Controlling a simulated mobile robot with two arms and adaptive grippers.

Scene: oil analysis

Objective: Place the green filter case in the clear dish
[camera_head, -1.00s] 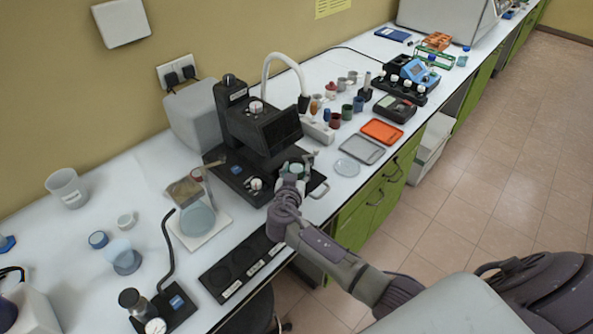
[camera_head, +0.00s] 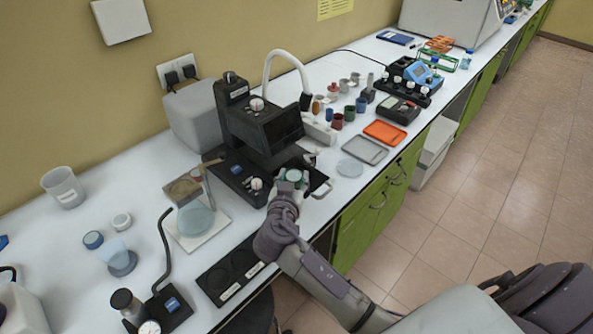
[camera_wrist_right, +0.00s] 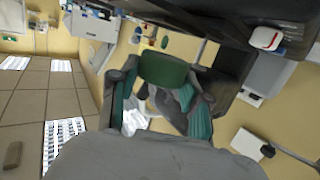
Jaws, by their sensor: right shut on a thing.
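My right gripper (camera_head: 291,183) is at the front of the black press-like instrument, near the bench's front edge. It is shut on the green filter case (camera_wrist_right: 163,70), which shows as a dark green round block between the fingers in the right wrist view. I see nothing in the dish. My left gripper is not in view.
The black instrument (camera_head: 262,130) stands close behind the gripper. A grey tray (camera_head: 364,150) and an orange tray (camera_head: 385,132) lie beyond the dish. Several small coloured cups (camera_head: 337,121) stand behind.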

